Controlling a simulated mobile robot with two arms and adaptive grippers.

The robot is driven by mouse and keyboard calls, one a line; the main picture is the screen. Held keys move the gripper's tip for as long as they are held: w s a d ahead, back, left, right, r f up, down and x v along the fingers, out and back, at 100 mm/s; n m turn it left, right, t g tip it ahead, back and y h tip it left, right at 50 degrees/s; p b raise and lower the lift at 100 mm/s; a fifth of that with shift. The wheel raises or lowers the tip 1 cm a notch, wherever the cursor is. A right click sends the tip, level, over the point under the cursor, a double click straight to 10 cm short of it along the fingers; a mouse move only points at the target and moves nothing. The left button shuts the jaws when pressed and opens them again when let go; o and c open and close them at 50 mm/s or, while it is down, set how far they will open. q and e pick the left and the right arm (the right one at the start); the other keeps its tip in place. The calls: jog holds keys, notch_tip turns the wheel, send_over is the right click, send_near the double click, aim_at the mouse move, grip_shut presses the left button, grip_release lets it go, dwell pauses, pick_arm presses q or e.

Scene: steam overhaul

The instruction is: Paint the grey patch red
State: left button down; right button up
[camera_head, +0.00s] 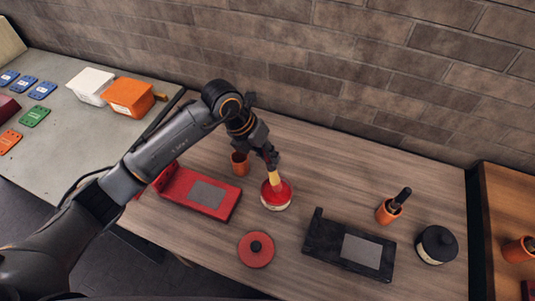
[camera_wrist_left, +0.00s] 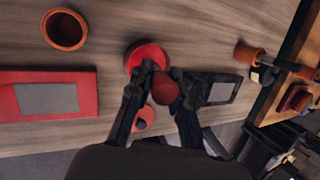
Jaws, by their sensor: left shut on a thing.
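My left gripper (camera_head: 268,155) is shut on a paint brush (camera_head: 273,179) with a pale handle, held upright. The brush's lower end is in an open pot of red paint (camera_head: 277,202); the bristles are hidden. In the left wrist view the gripper (camera_wrist_left: 160,95) is over the red pot (camera_wrist_left: 147,52). A red part (camera_head: 172,179) with a grey patch (camera_head: 207,194) lies left of the pot; both show in the left wrist view. A black part (camera_head: 322,238) with another grey patch (camera_head: 362,251) lies to the right. My right gripper is not in view.
A red lid (camera_head: 256,250) lies in front of the pot. An orange cup (camera_head: 240,165) stands behind the red part. Another orange cup (camera_head: 388,212) holds a black-handled brush. A lidded dark pot (camera_head: 437,246) is at right. A brick wall (camera_head: 340,75) backs the bench.

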aim_at(270, 161)
pick_arm(q)
jog(key=shift+r+p, duration=1.3)
jog(key=shift+r, duration=1.15)
jog(key=m, duration=0.1)
jog(key=s+m+g, duration=0.1)
jog(key=m+b, duration=0.1)
jog(key=m, duration=0.1)
jog(key=shift+s+d+r+g, duration=0.15)
jog(key=shift+d+r+g, duration=0.15)
jog(key=shift+r+g, duration=0.1)
jog(key=s+a+m+y+b, duration=0.1)
jog(key=s+a+m, duration=0.3)
jog(key=m, duration=0.5)
jog(key=s+a+m+g+y+b, duration=0.1)
jog(key=s+a+m+y+b, duration=0.1)
jog(key=a+m, duration=0.5)
jog(key=s+a+m+g+y+b, duration=0.1)
jog(key=s+a+m+y, duration=0.4)
jog(key=m, duration=0.6)
jog(key=shift+s+a+r+m+b, duration=0.3)
jog(key=shift+a+r+m+b, duration=0.05)
jog(key=shift+a+m+b, duration=0.05)
